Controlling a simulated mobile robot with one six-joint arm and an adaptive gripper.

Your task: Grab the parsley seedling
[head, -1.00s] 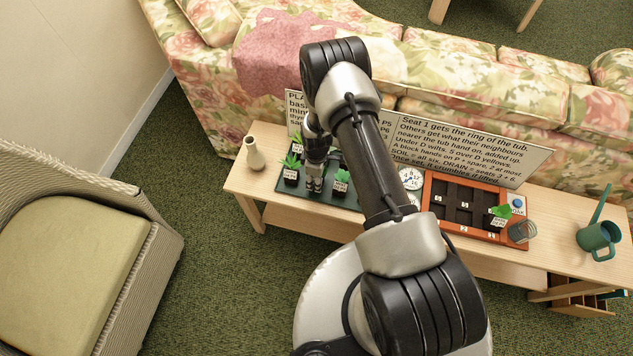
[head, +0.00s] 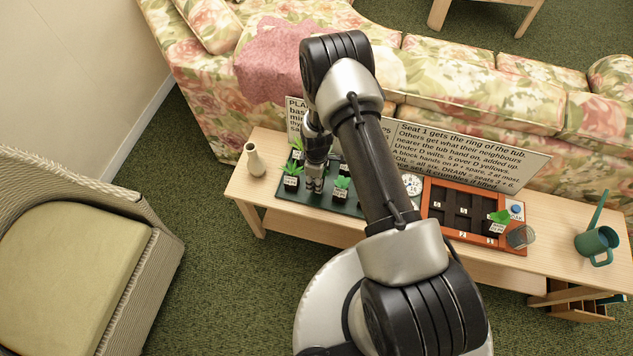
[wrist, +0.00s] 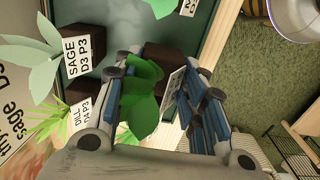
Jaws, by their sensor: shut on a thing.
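My gripper (head: 315,184) is over the dark green tray (head: 352,210) at the left of the table. In the wrist view my gripper (wrist: 165,105) is shut on a seedling with broad green leaves (wrist: 140,95). Its white label (wrist: 172,92) is at too steep an angle to read, so I cannot confirm that it is parsley. A brown soil block (wrist: 170,42) shows beyond the leaves. The sage seedling (wrist: 77,57) and the dill seedling (wrist: 80,118) stand beside the fingers. In the head view the held seedling is hidden by my gripper.
Other seedlings (head: 342,183) stand close around my gripper. An orange-framed tub (head: 425,205) with dark compartments holds a seedling (head: 499,219) at its right. A vase (head: 254,160), a dial (head: 411,185), a wire cup (head: 520,237), a watering can (head: 597,242) and text boards (head: 470,155) are nearby.

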